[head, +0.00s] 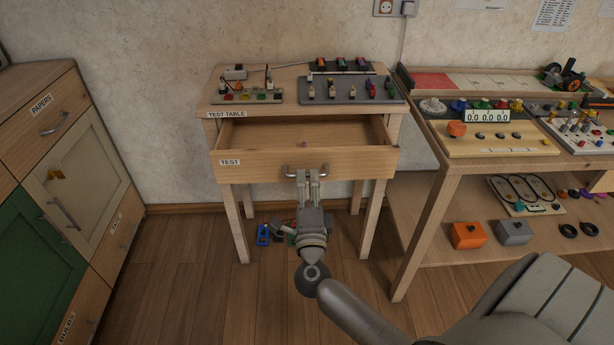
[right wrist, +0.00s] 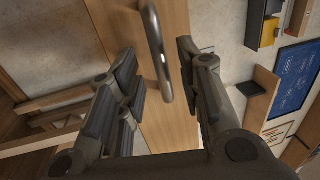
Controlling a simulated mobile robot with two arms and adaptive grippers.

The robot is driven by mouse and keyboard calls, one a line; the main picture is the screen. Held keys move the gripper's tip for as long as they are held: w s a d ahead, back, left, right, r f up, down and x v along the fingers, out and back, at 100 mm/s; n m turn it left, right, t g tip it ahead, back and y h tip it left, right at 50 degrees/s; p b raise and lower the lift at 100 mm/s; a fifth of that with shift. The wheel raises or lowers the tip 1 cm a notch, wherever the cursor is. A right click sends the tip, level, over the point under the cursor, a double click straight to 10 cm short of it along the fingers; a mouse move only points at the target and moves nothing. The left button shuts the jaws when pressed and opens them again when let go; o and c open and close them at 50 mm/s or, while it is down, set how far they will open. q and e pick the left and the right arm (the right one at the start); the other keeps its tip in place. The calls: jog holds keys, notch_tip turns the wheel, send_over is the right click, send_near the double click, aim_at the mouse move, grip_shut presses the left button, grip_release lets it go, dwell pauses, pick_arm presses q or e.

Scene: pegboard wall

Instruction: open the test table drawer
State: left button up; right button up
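The test table (head: 213,96) stands against the wall with a label on its edge. Its wooden drawer (head: 260,166), labelled TEST, is pulled out, and its inside shows with a tiny reddish item (head: 303,144) in it. A grey bar handle (head: 290,172) is on the drawer front. My right gripper (head: 308,176) is at the handle. In the right wrist view the handle (right wrist: 157,50) lies between the two spread fingers of the gripper (right wrist: 160,75), with gaps visible on both sides. My left gripper is not in view.
A cabinet (head: 95,155) with labelled drawers stands at the left. A workbench (head: 440,190) with boards and a lower shelf stands at the right. Small items, one a blue thing (head: 263,234), lie on the floor under the test table. The floor in front is partly clear.

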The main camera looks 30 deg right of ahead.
jog(key=v, duration=0.9)
jog(key=shift+a, duration=0.15)
